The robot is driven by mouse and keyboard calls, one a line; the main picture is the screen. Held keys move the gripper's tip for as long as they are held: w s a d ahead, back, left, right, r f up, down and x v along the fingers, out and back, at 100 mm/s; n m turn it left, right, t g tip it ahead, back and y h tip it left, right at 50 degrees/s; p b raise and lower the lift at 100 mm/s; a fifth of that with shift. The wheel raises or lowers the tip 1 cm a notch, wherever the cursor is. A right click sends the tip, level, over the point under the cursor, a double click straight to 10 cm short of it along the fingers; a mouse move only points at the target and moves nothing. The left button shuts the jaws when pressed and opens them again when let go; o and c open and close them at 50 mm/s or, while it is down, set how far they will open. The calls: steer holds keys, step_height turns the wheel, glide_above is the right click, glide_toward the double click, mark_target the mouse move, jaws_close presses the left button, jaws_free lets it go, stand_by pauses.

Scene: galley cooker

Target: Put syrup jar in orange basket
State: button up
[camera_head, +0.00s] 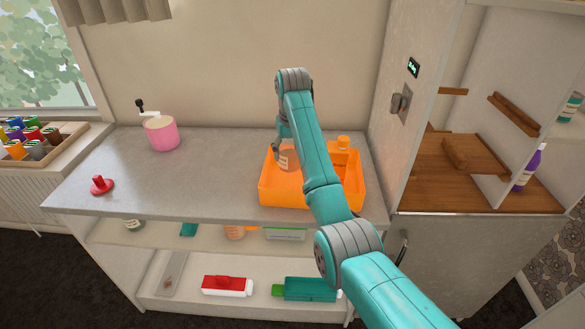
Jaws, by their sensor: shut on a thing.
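The orange basket (287,194) stands on the grey counter, right of its middle. A jar with a pale label (289,159), probably the syrup jar, is inside the basket's outline near its back left. My gripper (282,150) is at this jar's upper left and shut on it; my arm hides part of the gripper and the jar's right side. I cannot tell whether the jar touches the basket floor.
A pink pot (161,133) and a red knob-like object (101,185) stand on the counter's left. The counter (205,175) between them and the basket is clear. A wall panel and wooden-floored cabinet (475,180) stand to the right. Shelves below hold several items, including a red-and-white container (226,286).

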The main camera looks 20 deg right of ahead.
mark_target(290, 166)
steer(key=shift+f, duration=2.8)
steer(key=shift+f, duration=0.1)
steer(key=o, duration=1.8)
steer(key=shift+c, duration=0.2)
